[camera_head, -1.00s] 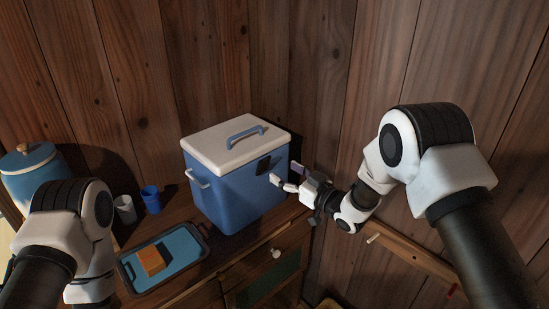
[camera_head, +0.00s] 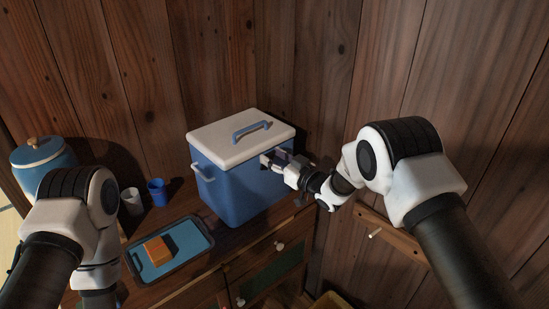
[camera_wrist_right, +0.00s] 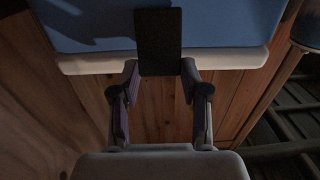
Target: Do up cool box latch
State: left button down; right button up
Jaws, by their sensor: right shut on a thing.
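The cool box (camera_head: 235,185) is blue with a white lid (camera_head: 235,135) and a blue top handle; it stands on the wooden cabinet with its lid down. Its dark latch (camera_wrist_right: 158,35) spans the seam between lid and body in the right wrist view; in the head view my gripper mostly covers it. My right gripper (camera_head: 269,160) is at the box's right-hand face. In the wrist view its fingertips (camera_wrist_right: 160,70) are on either side of the latch's end, shut on it. Whether the latch is fastened I cannot tell. My left gripper is out of sight.
A blue tray (camera_head: 192,236) with an orange block (camera_head: 157,250) lies left of the box. A white cup (camera_head: 132,201), a blue cup (camera_head: 157,192) and a blue lidded pot (camera_head: 40,160) stand further left. Wooden walls close in behind and right; a rail (camera_head: 390,232) runs along the right wall.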

jog(key=shift+w+a+r+p, duration=0.1)
jog(key=shift+w+r+p, duration=0.05)
jog(key=shift+r+p, duration=0.2)
jog(key=shift+w+a+f+g+h, duration=0.1)
jog(key=shift+f+g+h, duration=0.1)
jog(key=shift+g+h, duration=0.25)
jog(key=o, duration=1.1)
jog(key=shift+o, duration=0.2)
jog(key=v, duration=1.2)
